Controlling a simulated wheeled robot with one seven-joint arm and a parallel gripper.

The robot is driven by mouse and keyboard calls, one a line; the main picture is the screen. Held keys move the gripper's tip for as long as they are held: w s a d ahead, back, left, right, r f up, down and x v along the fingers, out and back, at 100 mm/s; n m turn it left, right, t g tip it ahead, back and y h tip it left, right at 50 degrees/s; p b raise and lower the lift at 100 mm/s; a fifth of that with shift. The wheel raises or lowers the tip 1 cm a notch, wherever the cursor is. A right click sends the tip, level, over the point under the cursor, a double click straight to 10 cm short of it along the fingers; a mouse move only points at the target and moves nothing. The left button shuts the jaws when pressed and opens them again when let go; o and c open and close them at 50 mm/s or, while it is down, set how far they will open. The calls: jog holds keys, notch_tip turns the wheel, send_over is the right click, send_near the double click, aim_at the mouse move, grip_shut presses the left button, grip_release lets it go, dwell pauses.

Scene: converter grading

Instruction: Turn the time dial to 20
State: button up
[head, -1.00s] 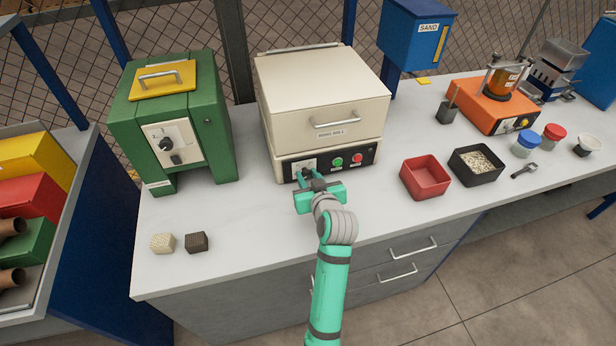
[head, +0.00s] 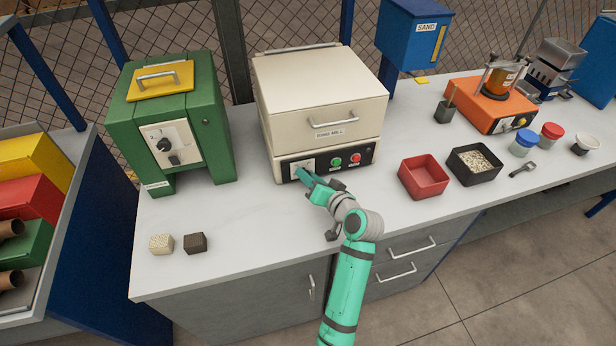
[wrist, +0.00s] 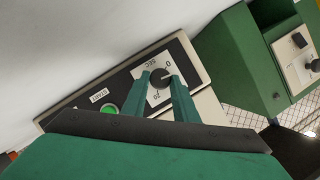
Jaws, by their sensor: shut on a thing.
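The ring mill (head: 318,92) is a cream box with a dark front panel, low at the bench's middle. Its time dial (wrist: 159,82) is a small dark round knob on a white plate marked 0, SEC and 20 in the wrist view. The dial's white pointer mark appears to lie towards the 0. My gripper (head: 301,174) is at the panel's left end, its green fingers (wrist: 162,78) on either side of the dial, shut on it. In the head view the fingers largely hide the dial.
Green start (head: 337,162) and red (head: 356,158) buttons sit right of the dial. A green machine (head: 175,120) stands left. A red tray (head: 424,178) and a black tray (head: 474,165) of pale granules stand right. The front bench top is mostly clear.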

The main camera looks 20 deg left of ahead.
jog(key=m+y, duration=0.1)
jog(key=m, duration=0.2)
jog(key=m+y, duration=0.1)
jog(key=m, duration=0.1)
jog(key=shift+w+d+f+y, duration=0.15)
jog(key=shift+d+f+y, duration=0.05)
jog(key=shift+f+y, duration=0.1)
dwell(0.4)
jog(key=o, duration=1)
jog(key=v, duration=1)
jog(key=shift+d, duration=0.2)
jog(key=shift+s+d, duration=0.15)
jog(key=shift+s, duration=0.15)
